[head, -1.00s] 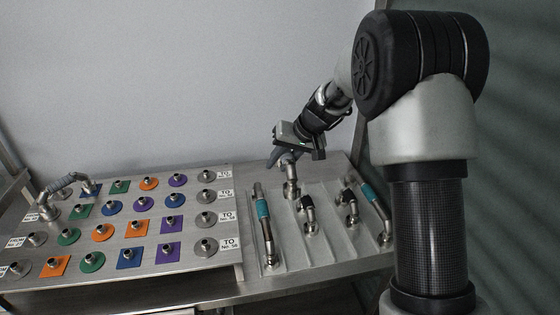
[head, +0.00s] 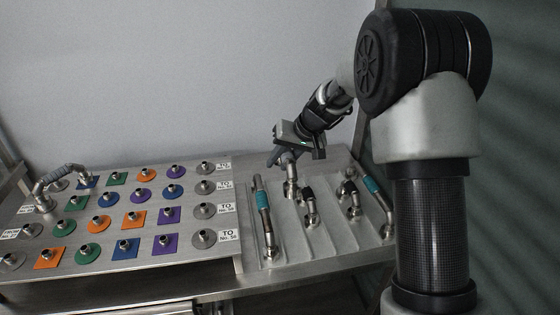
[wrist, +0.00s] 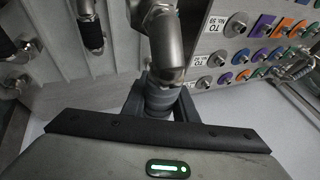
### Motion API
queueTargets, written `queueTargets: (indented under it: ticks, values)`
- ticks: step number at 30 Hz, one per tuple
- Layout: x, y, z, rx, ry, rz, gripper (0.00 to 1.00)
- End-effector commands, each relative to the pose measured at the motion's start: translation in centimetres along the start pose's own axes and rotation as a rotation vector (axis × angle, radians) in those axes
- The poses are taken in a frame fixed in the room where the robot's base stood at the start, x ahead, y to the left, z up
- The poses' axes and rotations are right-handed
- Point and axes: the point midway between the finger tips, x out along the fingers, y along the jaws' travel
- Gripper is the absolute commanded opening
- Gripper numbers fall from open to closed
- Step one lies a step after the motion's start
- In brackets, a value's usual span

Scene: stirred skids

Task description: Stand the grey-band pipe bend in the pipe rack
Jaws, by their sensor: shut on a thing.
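My gripper (head: 284,158) is shut on the grey-band pipe bend (head: 292,187) above the far left part of the grooved pipe rack (head: 285,235). In the wrist view, the two dark fingers (wrist: 160,104) close on the bend's grey band. The metal elbow (wrist: 167,68) bends just beyond the fingers and its leg runs away from my gripper. In the head view that leg points down. Its lower end looks near the rack, but I cannot tell whether it touches. The far end of the bend is partly hidden by my gripper.
Pipes with teal bands (head: 262,200) and black bands (head: 308,196) occupy the rack close to the held bend. On the left is a sloped panel (head: 110,205) with several coloured fittings. A jointed grey pipe (head: 58,178) spans the panel's far left corner. A wall stands behind.

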Motion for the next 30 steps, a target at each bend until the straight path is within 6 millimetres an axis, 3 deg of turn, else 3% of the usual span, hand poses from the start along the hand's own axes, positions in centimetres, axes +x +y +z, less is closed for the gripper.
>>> queueTargets:
  ticks: [30]
  values:
    - [4.5, 2.0, 1.8, 0.000, 0.001, -0.001, 0.00]
